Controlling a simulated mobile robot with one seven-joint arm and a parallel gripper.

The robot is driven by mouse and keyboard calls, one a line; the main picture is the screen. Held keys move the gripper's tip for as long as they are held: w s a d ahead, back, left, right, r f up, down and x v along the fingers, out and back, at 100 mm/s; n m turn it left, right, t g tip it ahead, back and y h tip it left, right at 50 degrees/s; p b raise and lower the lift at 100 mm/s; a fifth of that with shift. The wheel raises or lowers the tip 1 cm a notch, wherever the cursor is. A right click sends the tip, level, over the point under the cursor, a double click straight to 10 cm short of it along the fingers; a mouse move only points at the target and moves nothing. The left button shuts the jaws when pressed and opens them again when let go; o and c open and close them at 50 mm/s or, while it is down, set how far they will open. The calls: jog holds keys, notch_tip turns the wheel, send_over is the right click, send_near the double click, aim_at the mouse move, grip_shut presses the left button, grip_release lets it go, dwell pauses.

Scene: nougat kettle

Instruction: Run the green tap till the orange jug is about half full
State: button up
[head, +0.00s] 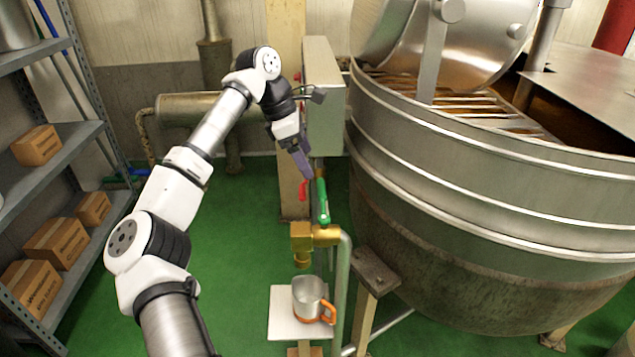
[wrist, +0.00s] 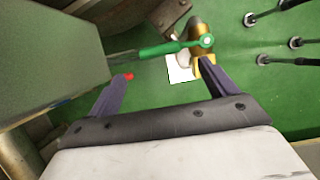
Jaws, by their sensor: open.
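The green tap handle (head: 322,200) stands up from the brass tap body (head: 314,236) in the head view. In the wrist view the green handle (wrist: 166,49) lies crosswise beyond the fingers, with the brass body (wrist: 203,45) at its right. The orange jug (head: 308,299), metal with an orange handle and base rim, stands upright on a white board (head: 283,318) below the spout. No water stream is visible, and its fill level cannot be told. My gripper (head: 307,178) is open and empty, close to the upper end of the handle; contact cannot be told.
A large steel kettle (head: 480,190) fills the right side. A grey box (head: 324,90) on a post is just behind my gripper, and looms at left in the wrist view (wrist: 50,60). A red handle (head: 303,190) is close by. Shelves with cartons (head: 56,241) stand left.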

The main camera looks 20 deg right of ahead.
aim_at(321, 187)
jog(key=x, duration=0.8)
jog(key=shift+d+f, duration=0.15)
jog(key=shift+f, duration=0.1)
jog(key=c, duration=1.4)
